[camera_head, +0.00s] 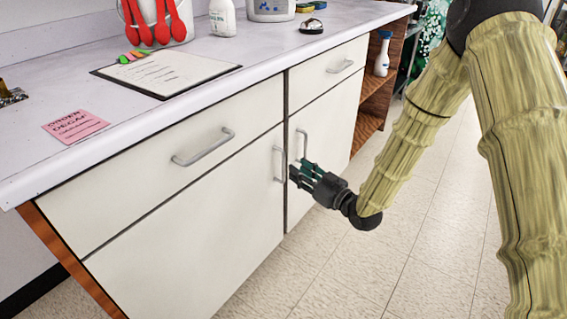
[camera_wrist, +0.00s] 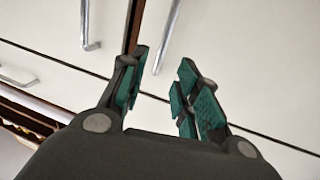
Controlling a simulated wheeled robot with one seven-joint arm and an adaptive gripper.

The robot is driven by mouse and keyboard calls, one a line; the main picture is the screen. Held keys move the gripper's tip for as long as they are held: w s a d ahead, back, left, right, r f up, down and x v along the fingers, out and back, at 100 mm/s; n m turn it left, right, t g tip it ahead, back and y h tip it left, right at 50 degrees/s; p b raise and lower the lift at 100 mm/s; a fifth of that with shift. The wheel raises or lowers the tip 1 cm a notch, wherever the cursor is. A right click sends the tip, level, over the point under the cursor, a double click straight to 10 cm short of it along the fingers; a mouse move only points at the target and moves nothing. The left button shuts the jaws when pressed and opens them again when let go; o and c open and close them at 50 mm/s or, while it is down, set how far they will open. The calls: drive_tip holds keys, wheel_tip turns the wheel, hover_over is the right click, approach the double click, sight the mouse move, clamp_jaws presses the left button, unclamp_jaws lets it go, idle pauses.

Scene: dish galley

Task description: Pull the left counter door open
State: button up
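The left counter door (camera_head: 200,235) is a white panel below a drawer and looks shut. Its slim metal handle (camera_head: 279,164) stands upright near its right edge. My gripper (camera_head: 299,170) is just right of this handle, in front of the seam between the doors. Its fingers are apart and nothing shows between them. The wrist view looks upside down. There the left door's handle (camera_wrist: 168,36) appears beyond the fingertips, in line with the gap of my gripper (camera_wrist: 163,63). I cannot tell whether a finger touches it.
The right door (camera_head: 333,125) has its own handle (camera_head: 302,142) close beside my gripper. Drawer handles (camera_head: 203,147) stick out above the doors. The countertop (camera_head: 250,50) holds a clipboard and bottles. Tiled floor (camera_head: 410,250) in front is clear.

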sight(284, 160)
drive_tip(key=b+x, duration=0.1)
drive_tip(key=x, duration=0.7)
drive_tip(key=shift+b, duration=0.4)
clamp_jaws()
